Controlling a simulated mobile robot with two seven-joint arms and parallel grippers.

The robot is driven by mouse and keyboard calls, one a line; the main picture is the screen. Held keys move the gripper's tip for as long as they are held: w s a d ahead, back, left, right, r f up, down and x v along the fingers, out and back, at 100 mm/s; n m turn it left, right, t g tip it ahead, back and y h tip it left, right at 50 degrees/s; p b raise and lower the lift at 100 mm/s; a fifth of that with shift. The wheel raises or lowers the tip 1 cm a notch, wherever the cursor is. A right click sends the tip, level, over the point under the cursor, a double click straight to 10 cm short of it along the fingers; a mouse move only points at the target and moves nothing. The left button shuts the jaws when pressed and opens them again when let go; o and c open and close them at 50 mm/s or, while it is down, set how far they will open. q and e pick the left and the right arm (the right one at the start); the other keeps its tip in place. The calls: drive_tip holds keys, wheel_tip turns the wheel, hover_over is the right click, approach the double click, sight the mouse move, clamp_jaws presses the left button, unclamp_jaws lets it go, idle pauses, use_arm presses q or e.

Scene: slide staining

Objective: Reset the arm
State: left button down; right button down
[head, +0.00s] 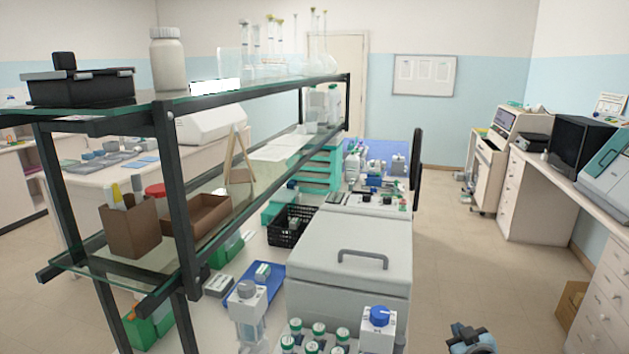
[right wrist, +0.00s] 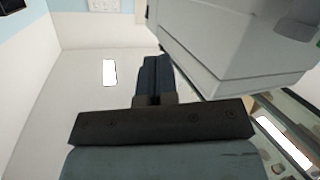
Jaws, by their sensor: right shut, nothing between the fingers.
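My right gripper (head: 471,338) shows at the bottom edge of the head view, right of the bench and over the floor. In the right wrist view its two dark fingers (right wrist: 155,72) are together, with nothing between them. It is apart from the large grey lidded box (head: 350,258), whose pale side also fills the upper right of the right wrist view (right wrist: 235,45). My left gripper is not in view.
A black-framed glass shelf (head: 180,200) stands at the left over the bench. Green-capped bottles (head: 318,330) and a blue-topped device (head: 378,318) stand in front of the box. A side counter (head: 600,230) runs along the right. The floor between (head: 455,240) is clear.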

drive_tip(key=s+a+f+g+y, duration=0.1)
drive_tip(key=s+a+f, duration=0.35)
drive_tip(key=s, duration=0.35)
drive_tip(key=s+a+f+g+y, duration=0.1)
drive_tip(key=s+a+f, duration=0.2)
drive_tip(key=s+f, duration=0.4)
drive_tip(key=s+a+f+g, duration=0.1)
drive_tip(key=s+a, duration=0.3)
drive_tip(key=s, duration=0.7)
drive_tip(key=s+a+f+m+g+y, duration=0.1)
drive_tip(key=s+a, duration=0.2)
drive_tip(key=s, duration=0.8)
drive_tip(key=shift+a+f, duration=0.35)
drive_tip(key=shift+a, duration=0.05)
